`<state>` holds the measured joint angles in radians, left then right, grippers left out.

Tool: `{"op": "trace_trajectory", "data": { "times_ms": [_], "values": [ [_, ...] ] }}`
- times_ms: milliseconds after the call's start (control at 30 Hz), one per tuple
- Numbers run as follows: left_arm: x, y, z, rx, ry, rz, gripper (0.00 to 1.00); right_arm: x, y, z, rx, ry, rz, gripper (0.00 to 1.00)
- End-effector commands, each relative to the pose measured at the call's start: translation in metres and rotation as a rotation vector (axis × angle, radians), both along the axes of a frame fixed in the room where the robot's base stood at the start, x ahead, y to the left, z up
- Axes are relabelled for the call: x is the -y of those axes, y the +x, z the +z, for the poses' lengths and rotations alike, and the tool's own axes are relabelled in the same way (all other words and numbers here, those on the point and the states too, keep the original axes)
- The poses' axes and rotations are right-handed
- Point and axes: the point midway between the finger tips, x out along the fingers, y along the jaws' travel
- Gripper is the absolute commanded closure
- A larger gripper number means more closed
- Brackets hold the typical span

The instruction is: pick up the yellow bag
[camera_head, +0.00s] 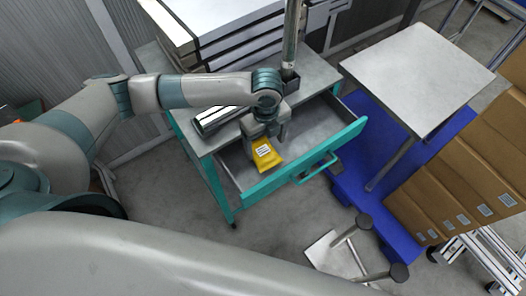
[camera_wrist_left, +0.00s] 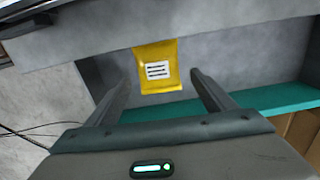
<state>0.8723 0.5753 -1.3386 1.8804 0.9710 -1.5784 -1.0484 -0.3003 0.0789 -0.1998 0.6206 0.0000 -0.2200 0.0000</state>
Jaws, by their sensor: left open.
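The yellow bag (camera_head: 266,154) has a white label and is in the open teal drawer (camera_head: 325,128) of a grey-topped workbench. My left gripper (camera_head: 272,136) is over the drawer, right at the bag in the head view. In the left wrist view, the bag (camera_wrist_left: 157,68) shows beyond and between the two open fingertips of my left gripper (camera_wrist_left: 160,78), with no finger seen touching it. My right gripper is not in view.
A metal pole (camera_head: 291,38) rises behind my gripper. A blue platform (camera_head: 352,180), a grey table (camera_head: 418,75) and stacked cardboard boxes (camera_head: 470,170) stand to the right. A stool lies tipped on the floor.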

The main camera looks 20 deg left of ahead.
Motion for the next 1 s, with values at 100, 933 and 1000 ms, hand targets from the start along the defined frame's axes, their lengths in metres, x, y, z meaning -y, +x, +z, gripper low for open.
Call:
{"op": "trace_trajectory", "data": {
  "times_ms": [100, 933, 1000],
  "values": [
    [-0.002, -0.002, -0.011, -0.004, 0.002, 0.002, 0.23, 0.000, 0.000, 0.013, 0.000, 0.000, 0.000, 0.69],
    [-0.002, -0.002, -0.040, 0.000, 0.000, 0.000, 0.43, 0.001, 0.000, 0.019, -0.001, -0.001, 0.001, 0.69],
    [-0.002, -0.002, -0.040, 0.000, 0.000, 0.000, 0.59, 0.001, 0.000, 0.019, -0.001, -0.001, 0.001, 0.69]
  ]
}}
